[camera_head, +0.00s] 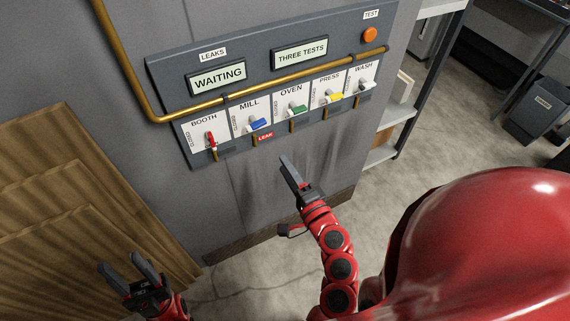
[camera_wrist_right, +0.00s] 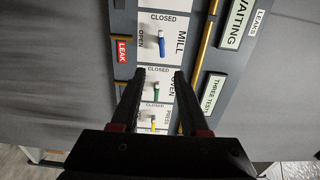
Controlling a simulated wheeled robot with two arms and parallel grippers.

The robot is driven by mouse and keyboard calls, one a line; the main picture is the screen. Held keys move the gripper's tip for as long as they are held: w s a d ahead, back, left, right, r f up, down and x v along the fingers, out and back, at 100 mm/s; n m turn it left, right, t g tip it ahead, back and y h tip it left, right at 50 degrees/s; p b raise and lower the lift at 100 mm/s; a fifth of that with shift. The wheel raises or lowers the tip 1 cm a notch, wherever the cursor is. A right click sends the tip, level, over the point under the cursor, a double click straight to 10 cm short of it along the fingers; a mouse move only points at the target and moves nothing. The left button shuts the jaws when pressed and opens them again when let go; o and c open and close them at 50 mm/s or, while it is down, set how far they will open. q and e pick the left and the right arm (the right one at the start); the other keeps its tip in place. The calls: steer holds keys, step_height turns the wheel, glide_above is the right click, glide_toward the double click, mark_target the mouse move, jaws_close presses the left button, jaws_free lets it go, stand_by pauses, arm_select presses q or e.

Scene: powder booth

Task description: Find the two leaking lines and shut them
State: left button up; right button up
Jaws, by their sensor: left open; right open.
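A grey valve panel on the wall (camera_head: 165,75) holds a red BOOTH lever (camera_head: 211,139), blue MILL lever (camera_head: 259,124), green OVEN lever (camera_head: 297,108), yellow PRESS lever (camera_head: 334,97) and pale WASH lever (camera_head: 367,85). A red LEAK tag (camera_head: 265,136) sits below MILL; it also shows in the right wrist view (camera_wrist_right: 122,50). Exact lever angles are hard to judge. My right gripper (camera_head: 286,160) is open and empty, below the panel; in its wrist view its fingers (camera_wrist_right: 159,73) frame the OVEN column. My left gripper (camera_head: 121,262) is open and empty at lower left.
The panel displays read WAITING (camera_head: 218,79) and THREE TESTS (camera_head: 301,54). An orange TEST button (camera_head: 370,35) is at upper right. A brass pipe (camera_head: 270,83) crosses the panel. Wooden boards (camera_head: 70,190) lean at left. A shelf unit (camera_head: 390,150) stands right of the panel.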

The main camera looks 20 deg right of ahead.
steer(key=n, duration=0.2)
steer(key=b, duration=0.4)
glide_toward(256, 123)
steer(key=w+p, duration=0.1)
steer(key=w, duration=0.3)
steer(key=w+p, duration=0.2)
steer(key=w, duration=0.2)
steer(key=shift+w+a+f, duration=0.15)
steer(key=shift+w+f, duration=0.05)
steer(key=shift+w, duration=0.1)
steer(key=shift+w+f, duration=0.1)
steer(key=shift+w, duration=0.55)
jaws_close()
